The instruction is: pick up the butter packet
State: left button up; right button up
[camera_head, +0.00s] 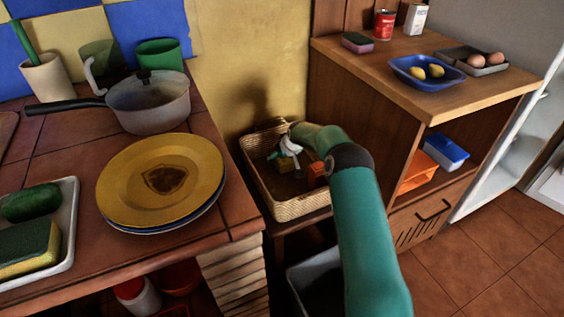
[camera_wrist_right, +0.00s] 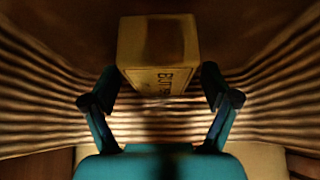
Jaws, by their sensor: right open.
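My right gripper (camera_wrist_right: 160,86) is open, with one fingertip on each side of the packet's near end and narrow gaps between. In the head view my right arm reaches down into a wicker basket (camera_head: 301,208). My right gripper (camera_head: 287,148) is small there, above a yellowish block (camera_head: 284,165) that looks like the packet. My left gripper is not in view.
An orange-red item (camera_head: 317,173) lies in the basket, partly behind my arm. A wooden shelf unit (camera_head: 372,105) stands close on the right.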

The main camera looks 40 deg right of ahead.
jog(key=shift+c, duration=0.3)
jog(key=c, duration=1.3)
jog(key=shift+r, duration=0.1)
jog(key=shift+c, duration=0.3)
